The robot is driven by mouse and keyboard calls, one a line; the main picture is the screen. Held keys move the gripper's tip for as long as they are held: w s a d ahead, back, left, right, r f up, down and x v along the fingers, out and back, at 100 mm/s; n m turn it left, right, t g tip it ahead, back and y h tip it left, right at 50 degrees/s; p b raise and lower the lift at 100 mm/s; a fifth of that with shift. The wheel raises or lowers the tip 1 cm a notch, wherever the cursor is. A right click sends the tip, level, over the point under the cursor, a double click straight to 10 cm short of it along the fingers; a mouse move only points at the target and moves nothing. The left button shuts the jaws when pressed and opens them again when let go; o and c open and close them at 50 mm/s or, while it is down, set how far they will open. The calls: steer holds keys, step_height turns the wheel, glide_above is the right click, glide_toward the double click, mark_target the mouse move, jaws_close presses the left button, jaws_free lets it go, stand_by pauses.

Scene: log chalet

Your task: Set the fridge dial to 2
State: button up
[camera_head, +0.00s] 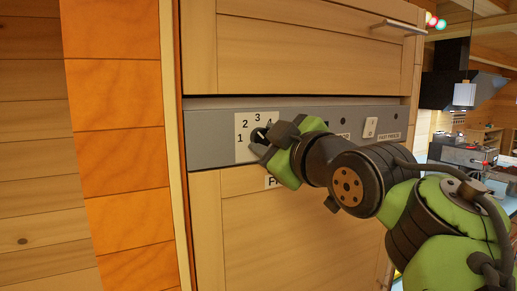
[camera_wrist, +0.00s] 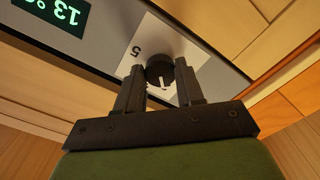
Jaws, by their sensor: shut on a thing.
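The fridge dial (camera_head: 258,135) is a small black knob on a white number plate (camera_head: 242,122), at the left of the grey control strip. My gripper (camera_head: 268,143) is shut on the dial, one dark finger on each side, as the wrist view also shows (camera_wrist: 160,86).
The grey strip (camera_head: 212,124) runs between two wooden fridge panels. A green digital display (camera_wrist: 60,12) shows in the wrist view. A small switch (camera_head: 370,127) sits farther right on the strip. A handle (camera_head: 398,27) sticks out from the upper panel. An orange wood post (camera_head: 118,150) stands left.

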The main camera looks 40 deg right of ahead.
stand_by(0.5)
steer(key=o, duration=1)
steer(key=shift+o, duration=0.2)
steer(key=v, duration=1.5)
steer(key=shift+s, duration=0.35)
steer(key=shift+a, duration=0.15)
steer(key=w+a+f+m+g+y, duration=0.25)
steer(key=w+a+f, duration=0.3)
steer(key=f, duration=0.55)
steer(key=w+a+f+m+g+y, duration=0.1)
steer(key=w+a+f+g+y, duration=0.4)
steer(key=f, duration=0.6)
steer(key=s+a+f+m+g+h, duration=0.1)
steer(key=s+a+f+g, duration=0.1)
steer(key=f, duration=0.5)
steer(key=s+a+f+m+g+h, duration=0.1)
steer(key=s+a+f+g, duration=0.1)
steer(key=f, duration=0.5)
steer(key=shift+s+a+f, duration=0.25)
steer(key=shift+s+a, duration=0.35)
steer(key=shift+s, duration=0.45)
